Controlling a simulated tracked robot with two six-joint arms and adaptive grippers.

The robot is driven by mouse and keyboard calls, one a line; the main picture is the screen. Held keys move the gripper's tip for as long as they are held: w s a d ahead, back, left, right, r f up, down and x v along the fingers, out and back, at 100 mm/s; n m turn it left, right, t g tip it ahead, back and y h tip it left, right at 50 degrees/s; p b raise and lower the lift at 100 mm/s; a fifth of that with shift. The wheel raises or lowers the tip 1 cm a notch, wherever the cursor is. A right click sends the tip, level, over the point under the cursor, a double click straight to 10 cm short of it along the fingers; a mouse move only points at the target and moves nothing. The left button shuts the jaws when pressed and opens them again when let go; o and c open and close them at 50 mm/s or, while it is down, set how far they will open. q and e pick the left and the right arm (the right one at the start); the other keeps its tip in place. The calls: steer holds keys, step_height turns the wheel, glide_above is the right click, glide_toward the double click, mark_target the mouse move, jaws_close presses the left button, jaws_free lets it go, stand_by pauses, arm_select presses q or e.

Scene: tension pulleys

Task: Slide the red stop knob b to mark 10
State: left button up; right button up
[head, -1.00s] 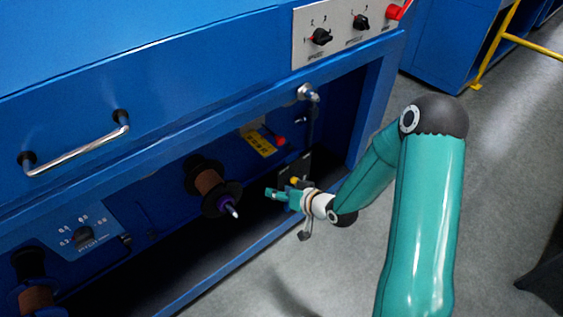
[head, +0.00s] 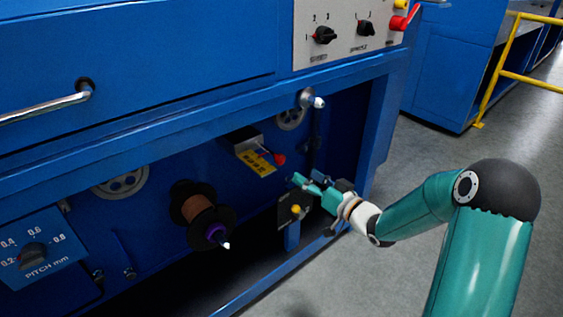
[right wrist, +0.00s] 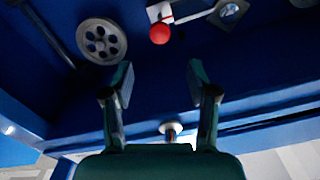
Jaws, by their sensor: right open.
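A red knob (head: 279,159) sits beside a yellow marked plate (head: 257,165) on the blue back wall of the machine's recess. Its letter and the marks on the plate are too small to read. In the right wrist view the red knob (right wrist: 160,34) is beyond the fingertips, near the top middle. My right gripper (head: 307,181) reaches into the recess, below and right of the knob in the head view. It is open and empty, and the fingers (right wrist: 160,80) are apart from the knob. My left gripper is not in view.
A copper spool (head: 198,209) with a purple hub is left of the gripper. A dark plate with a yellow button (head: 296,209) is just below it. A spoked pulley (right wrist: 102,41) is left of the knob in the wrist view. The recess's upper blue beam (head: 180,115) runs above.

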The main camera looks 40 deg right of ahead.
mark_target(283, 160)
steer(key=w, duration=0.4)
steer(key=w+b, duration=0.1)
steer(key=w, duration=0.2)
steer(key=w+a+b, duration=0.1)
steer(key=w, duration=0.3)
steer(key=shift+w, duration=0.35)
jaws_close()
